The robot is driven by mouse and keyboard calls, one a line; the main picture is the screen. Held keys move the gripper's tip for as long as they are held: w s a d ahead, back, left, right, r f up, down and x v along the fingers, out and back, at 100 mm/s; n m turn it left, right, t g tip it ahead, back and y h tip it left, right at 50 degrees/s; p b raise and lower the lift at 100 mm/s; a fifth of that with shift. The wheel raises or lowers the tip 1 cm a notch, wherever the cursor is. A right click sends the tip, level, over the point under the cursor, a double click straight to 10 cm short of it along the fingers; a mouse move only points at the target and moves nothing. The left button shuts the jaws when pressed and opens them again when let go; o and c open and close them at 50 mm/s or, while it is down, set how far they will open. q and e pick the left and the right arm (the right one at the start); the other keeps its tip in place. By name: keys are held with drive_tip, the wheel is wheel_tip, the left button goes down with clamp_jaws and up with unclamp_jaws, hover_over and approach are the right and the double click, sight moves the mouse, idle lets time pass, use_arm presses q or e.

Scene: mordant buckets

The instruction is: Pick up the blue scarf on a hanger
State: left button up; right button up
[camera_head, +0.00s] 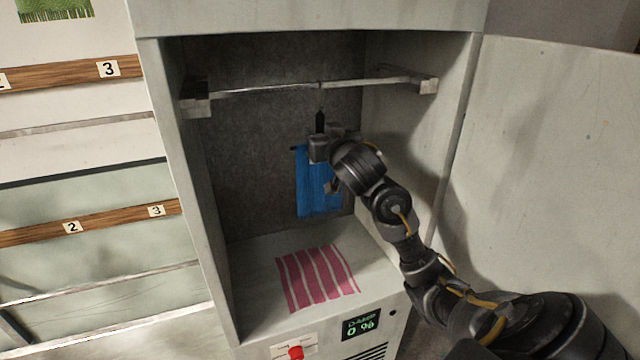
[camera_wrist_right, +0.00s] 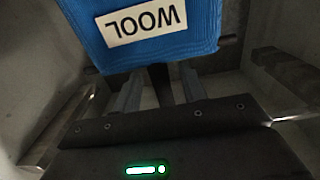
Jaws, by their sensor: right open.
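The blue scarf (camera_head: 316,190) hangs inside an open cabinet, below a metal rail (camera_head: 270,89). A dark stem (camera_head: 320,121) rises above it, just under the rail; I cannot tell whether it hooks on. My right gripper (camera_head: 321,148) is at the scarf's top and hides part of it and most of the hanger. In the right wrist view the scarf (camera_wrist_right: 180,48) carries a white label reading WOOL, upside down. There the right gripper's fingers (camera_wrist_right: 155,90) are apart, with a dark upright piece (camera_wrist_right: 161,84) between them. My left gripper is not in view.
A pink and white striped cloth (camera_head: 314,278) lies on the cabinet floor (camera_head: 252,262). The cabinet's side walls and its open door (camera_head: 550,160) bound the right arm. Numbered wooden rails (camera_head: 110,222) run along the left. A 0 % display (camera_head: 361,324) and red switch (camera_head: 296,352) are below.

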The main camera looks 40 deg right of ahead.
drive_tip(key=shift+x, duration=1.05)
drive_tip(key=shift+s+a, duration=0.1)
drive_tip(key=shift+s, duration=0.1)
clamp_jaws()
